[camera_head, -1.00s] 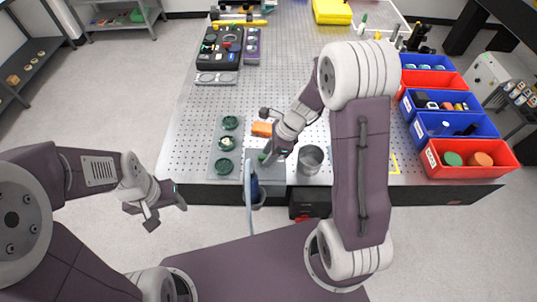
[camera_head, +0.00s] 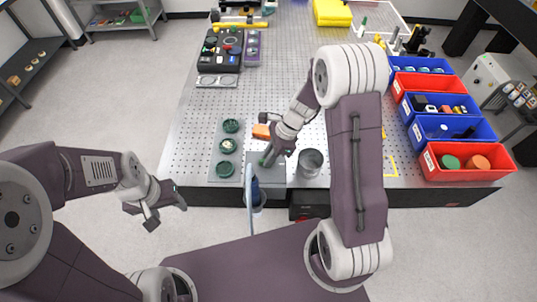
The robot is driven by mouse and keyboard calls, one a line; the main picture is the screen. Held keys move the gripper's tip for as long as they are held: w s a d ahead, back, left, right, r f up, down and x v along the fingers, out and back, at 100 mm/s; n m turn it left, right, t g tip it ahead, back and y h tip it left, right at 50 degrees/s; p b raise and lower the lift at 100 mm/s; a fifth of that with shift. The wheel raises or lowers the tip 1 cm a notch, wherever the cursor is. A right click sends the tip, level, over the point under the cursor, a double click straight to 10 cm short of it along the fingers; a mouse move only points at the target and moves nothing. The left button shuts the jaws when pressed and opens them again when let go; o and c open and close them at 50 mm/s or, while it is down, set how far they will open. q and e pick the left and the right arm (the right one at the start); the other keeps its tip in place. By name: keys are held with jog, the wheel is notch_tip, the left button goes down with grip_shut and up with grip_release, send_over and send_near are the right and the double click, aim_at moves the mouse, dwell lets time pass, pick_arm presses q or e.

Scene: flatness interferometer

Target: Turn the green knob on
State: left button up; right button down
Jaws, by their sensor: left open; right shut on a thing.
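A small green part, seemingly the green knob (camera_head: 263,161), shows at the tip of my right gripper (camera_head: 268,158), over a flat grey plate (camera_head: 278,180) at the table's front edge. My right gripper is shut on it; its fingers hide most of the part, so I cannot tell its turn angle. My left gripper (camera_head: 163,208) is open and empty, off the table's front left side, well apart from the knob.
A grey strip (camera_head: 214,151) with several round, mostly dark green parts lies left of the plate. A metal cup (camera_head: 311,162) stands close to its right. Bins, including a red one (camera_head: 465,174), line the right edge.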

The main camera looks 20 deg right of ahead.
jog(key=n+p, duration=0.1)
jog(key=n+g, duration=0.1)
jog(key=n, duration=0.1)
jog(key=n+p, duration=0.1)
jog(key=shift+w+r+n+g+p, duration=0.2)
jog(key=shift+r+n+g+p, duration=0.05)
jog(key=shift+n+g+p, duration=0.05)
jog(key=n+g+p, duration=0.1)
jog(key=n, duration=0.2)
jog(key=shift+w+a+n+h, duration=0.1)
jog(key=shift+w+n+h, duration=0.05)
jog(key=shift+n+h, duration=0.25)
jog(key=n+g+h+p, duration=0.1)
jog(key=n, duration=0.2)
jog(key=shift+f, duration=0.1)
jog(key=shift+w+a+n+g+h, duration=0.1)
jog(key=shift+n+g+h, duration=0.45)
jog(key=shift+n, duration=1.45)
jog(key=c, duration=1.4)
grip_release()
